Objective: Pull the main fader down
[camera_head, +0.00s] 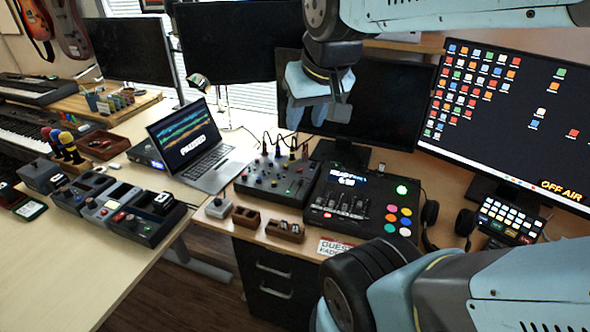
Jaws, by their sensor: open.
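A black console (398,186) stands on the desk at centre right. It has a small lit screen, a group of faders (345,207), a lit green button and several coloured pads. A second dark mixer (268,178) with knobs and plugged cables stands to its left. Which fader is the main one, I cannot tell at this size. My gripper (314,118) hangs above and behind the two units in the picture, in front of the dark monitor. Its fingers point down, open and empty, apart from both units.
A laptop (200,158) reading "PAUSED" sits left. Headphones (465,222) and a button pad (510,220) are at right. Small wooden trays (285,230) and a "GUEST FADER" card (335,247) lie at the front edge.

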